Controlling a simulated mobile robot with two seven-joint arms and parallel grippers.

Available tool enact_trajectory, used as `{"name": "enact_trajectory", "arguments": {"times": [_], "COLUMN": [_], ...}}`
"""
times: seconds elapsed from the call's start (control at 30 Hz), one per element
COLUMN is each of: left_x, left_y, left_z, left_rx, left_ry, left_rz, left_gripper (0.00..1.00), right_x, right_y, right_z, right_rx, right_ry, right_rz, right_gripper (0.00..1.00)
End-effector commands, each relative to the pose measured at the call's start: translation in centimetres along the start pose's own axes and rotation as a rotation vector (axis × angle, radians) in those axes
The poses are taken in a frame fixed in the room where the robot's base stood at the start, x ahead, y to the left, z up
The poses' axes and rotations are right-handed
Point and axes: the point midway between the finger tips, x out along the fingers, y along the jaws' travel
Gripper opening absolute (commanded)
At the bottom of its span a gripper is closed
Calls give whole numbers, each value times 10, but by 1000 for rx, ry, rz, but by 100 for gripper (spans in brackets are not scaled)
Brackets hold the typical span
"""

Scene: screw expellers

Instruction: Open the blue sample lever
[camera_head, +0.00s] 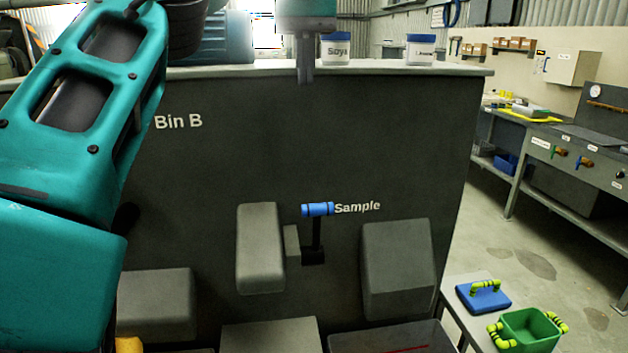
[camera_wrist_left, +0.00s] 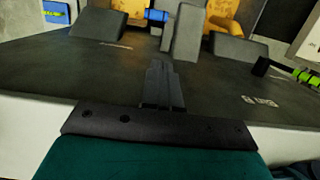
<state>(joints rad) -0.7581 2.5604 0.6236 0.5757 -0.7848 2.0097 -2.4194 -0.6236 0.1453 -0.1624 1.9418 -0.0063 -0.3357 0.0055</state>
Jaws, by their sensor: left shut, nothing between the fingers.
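The blue sample lever (camera_head: 318,209) has a blue cylindrical grip on a black upright stem. It is mounted on the dark front panel of Bin B, beside the white "Sample" label (camera_head: 357,208). What appears to be its blue grip also shows at the top of the left wrist view (camera_wrist_left: 157,15). My left gripper (camera_head: 305,78) is shut and empty. It points down in front of the panel's top edge, well above the lever and apart from it. In the left wrist view its closed fingers (camera_wrist_left: 160,66) show over the panel. My right gripper is not in view.
Grey blocks (camera_head: 260,248) and (camera_head: 398,270) protrude on both sides of the lever. White jars (camera_head: 335,50) stand along the ledge. A green bin (camera_head: 530,330) and a blue lid (camera_head: 483,298) rest on a low table at right. The panel between gripper and lever is clear.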

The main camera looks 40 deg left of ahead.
Motion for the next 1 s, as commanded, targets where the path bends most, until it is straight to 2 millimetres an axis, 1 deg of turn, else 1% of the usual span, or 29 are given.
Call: {"name": "enact_trajectory", "arguments": {"times": [0.27, 0.37, 0.47, 0.57, 0.77, 0.97, 1.0], "left_x": [1, 5, 13, 23, 52, 87, 96], "left_y": [0, 0, 0, 0, -1, -1, -1], "left_z": [0, 0, 0, 0, 0, 0, 0], "left_rx": [0, 0, 2, 1, 1, 1, 1], "left_ry": [1, 2, 3, 1, -3, -3, -4], "left_rz": [-1, -1, -3, -2, -1, -1, -1], "left_gripper": [0, 0, 0, 0, 0, 0, 0], "right_x": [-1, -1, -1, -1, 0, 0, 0], "right_y": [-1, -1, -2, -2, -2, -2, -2], "right_z": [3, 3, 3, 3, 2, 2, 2], "right_rx": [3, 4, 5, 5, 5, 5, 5], "right_ry": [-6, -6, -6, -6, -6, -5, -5], "right_rz": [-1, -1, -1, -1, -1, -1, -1], "right_gripper": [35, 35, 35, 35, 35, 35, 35]}}
